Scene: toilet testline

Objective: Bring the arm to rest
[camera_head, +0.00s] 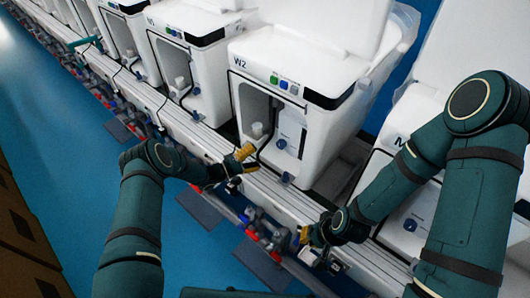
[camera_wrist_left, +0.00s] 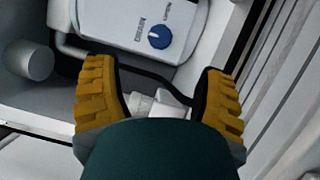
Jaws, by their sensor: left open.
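My left arm comes in from the left in the head view. Its gripper (camera_head: 243,166) with yellow fingertips is in front of the open lower front of the white W2 unit (camera_head: 300,55). In the left wrist view my left gripper (camera_wrist_left: 159,100) is open, its ridged yellow fingers wide apart. A white fitting (camera_wrist_left: 160,104) shows between the fingers, partly hidden by the dark green part of my gripper; contact cannot be told. My right arm comes in from the right, its gripper (camera_head: 318,250) low over the rail's pipes; its finger opening is unclear.
A blue knob (camera_wrist_left: 158,37) on a white panel and a grey cylinder (camera_wrist_left: 29,61) are close to my left gripper. More white units (camera_head: 190,60) stand in a row. A metal rail (camera_head: 190,130) with red and blue valves runs below. The blue floor (camera_head: 75,150) at left is open.

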